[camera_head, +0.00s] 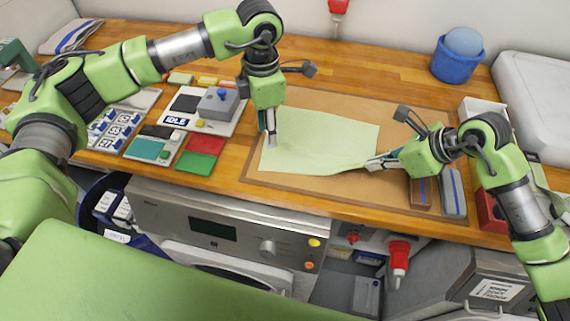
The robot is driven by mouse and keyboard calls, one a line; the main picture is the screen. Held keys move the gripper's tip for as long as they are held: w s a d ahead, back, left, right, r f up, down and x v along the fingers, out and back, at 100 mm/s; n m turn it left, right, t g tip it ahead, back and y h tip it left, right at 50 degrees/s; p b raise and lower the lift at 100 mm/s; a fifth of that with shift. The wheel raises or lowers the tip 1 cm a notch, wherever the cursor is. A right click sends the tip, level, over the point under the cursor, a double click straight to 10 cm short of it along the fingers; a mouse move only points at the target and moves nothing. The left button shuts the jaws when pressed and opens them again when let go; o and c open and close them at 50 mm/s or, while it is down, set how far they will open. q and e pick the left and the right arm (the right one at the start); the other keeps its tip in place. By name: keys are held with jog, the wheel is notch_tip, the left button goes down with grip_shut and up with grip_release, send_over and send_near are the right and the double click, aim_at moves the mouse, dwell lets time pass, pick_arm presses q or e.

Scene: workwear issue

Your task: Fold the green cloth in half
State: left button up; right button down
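The pale green cloth (325,140) lies spread on a brown mat (405,112) on the wooden worktop. It looks like a single broad sheet, with slight ripples near its front right edge. My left gripper (271,140) points down at the cloth's left side, with its fingertips at or just above the fabric. My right gripper (370,164) reaches in from the right, with its tips at the cloth's front right corner. The fingers of both look close together, but I cannot tell whether either pinches fabric. The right gripper partly hides that corner.
Left of the mat are a grey joystick panel (216,103), label cards and red and green tiles (201,152). A blue bucket (454,66) holding a ball stands at the back right. Brush-like blocks (453,192) lie right of the cloth. A machine (215,228) sits under the front edge.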

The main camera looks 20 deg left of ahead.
aim_at(269, 163)
pick_arm(q)
notch_tip(269, 163, down, 9)
jog(key=shift+s+f, duration=0.15)
jog(key=shift+f, duration=0.05)
dwell(0.5)
jog(key=shift+f, duration=0.15)
grip_shut()
dwell(1.2)
jog(key=shift+r, duration=2.55)
